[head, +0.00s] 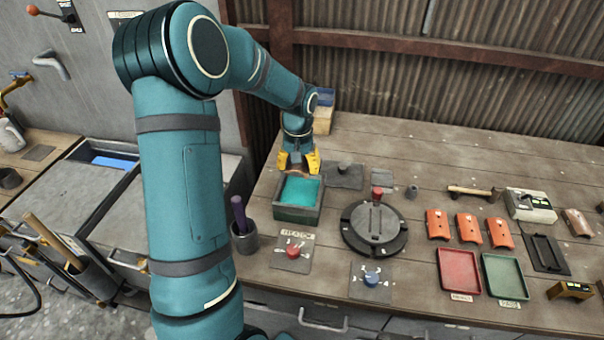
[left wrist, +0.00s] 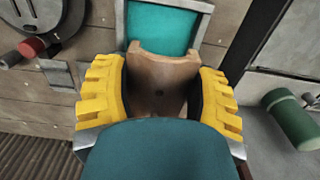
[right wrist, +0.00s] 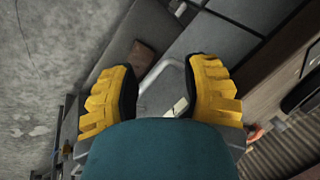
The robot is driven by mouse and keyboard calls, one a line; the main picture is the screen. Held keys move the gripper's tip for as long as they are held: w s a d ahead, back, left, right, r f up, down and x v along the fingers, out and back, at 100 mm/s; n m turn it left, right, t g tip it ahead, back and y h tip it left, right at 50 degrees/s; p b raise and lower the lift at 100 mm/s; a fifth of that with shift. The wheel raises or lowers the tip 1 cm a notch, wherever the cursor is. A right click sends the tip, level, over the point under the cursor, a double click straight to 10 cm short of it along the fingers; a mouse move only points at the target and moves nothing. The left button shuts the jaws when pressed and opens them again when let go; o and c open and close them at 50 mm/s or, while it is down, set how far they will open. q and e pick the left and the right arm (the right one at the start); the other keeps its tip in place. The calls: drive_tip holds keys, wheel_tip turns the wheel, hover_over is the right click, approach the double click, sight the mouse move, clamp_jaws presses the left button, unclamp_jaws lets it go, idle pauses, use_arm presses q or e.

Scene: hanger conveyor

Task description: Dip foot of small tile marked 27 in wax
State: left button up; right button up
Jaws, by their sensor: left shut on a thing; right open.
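My left gripper (head: 298,162) is shut on a brown clay tile (left wrist: 158,85), gripping it by its two sides. The tile has a small dark hole in its middle, and its curved far end points at the wax. I cannot read any number on it. The turquoise wax (head: 299,190) fills a dark square tray (head: 297,214), and shows beyond the tile in the left wrist view (left wrist: 160,32). The gripper is at the tray's back edge; I cannot tell whether the tile touches the wax. My right gripper (right wrist: 165,75) is open and empty, away from the bench top.
Several orange tiles (head: 467,228) lie at the right, behind a red tray (head: 459,271) and a green tray (head: 504,276). A round dark device (head: 374,228) stands right of the wax. A red button (head: 292,252) and a cup (head: 245,240) are in front.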

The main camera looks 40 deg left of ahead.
sight(299, 199)
use_arm(q)
wheel_tip(299, 199, down, 2)
drive_tip(key=shift+s+f+b, duration=0.1)
drive_tip(key=shift+s+b, duration=0.05)
drive_tip(key=shift+b, duration=0.2)
drive_tip(key=shift+f+b, duration=0.4)
drive_tip(key=shift+f, duration=0.25)
drive_tip(key=shift+w+f+b, duration=0.2)
drive_tip(key=shift+f+b, duration=0.6)
drive_tip(key=shift+f, duration=0.35)
wheel_tip(299, 199, down, 2)
drive_tip(key=shift+f+b, duration=0.1)
drive_tip(key=shift+b, duration=0.65)
drive_tip(key=shift+f+b, duration=0.65)
drive_tip(key=shift+f, duration=0.3)
drive_tip(key=shift+f+b, duration=0.5)
drive_tip(key=shift+f, duration=0.2)
